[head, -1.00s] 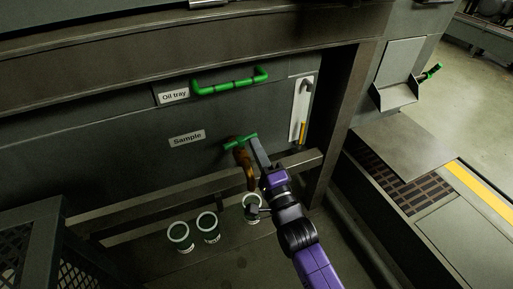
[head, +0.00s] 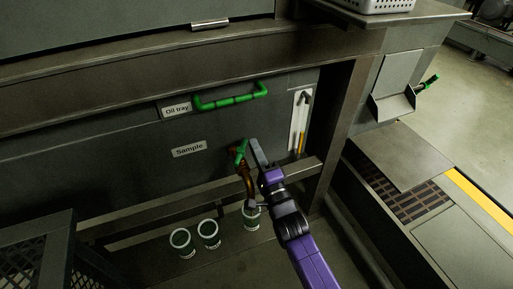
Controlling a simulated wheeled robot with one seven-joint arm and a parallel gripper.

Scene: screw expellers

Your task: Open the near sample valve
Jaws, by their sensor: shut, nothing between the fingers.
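The sample valve is a brass tap (head: 247,183) on the dark panel, right of the "Sample" label (head: 189,148). Its green handle (head: 241,152) stands steeply tilted, close to upright in the picture. My gripper (head: 254,143) is shut and empty, just right of the green handle. I cannot tell whether it touches the handle. A cup (head: 251,221) stands below the tap, its rim partly hidden by my gripper's wrist. Whether anything flows from the tap is not visible.
Two more cups (head: 182,242) (head: 209,233) stand left of it on the lower shelf. A rail (head: 160,207) runs across below the tap. The green oil tray handle (head: 232,101) is above, and a sight gauge (head: 299,122) is on the right. A mesh frame (head: 40,258) stands front left.

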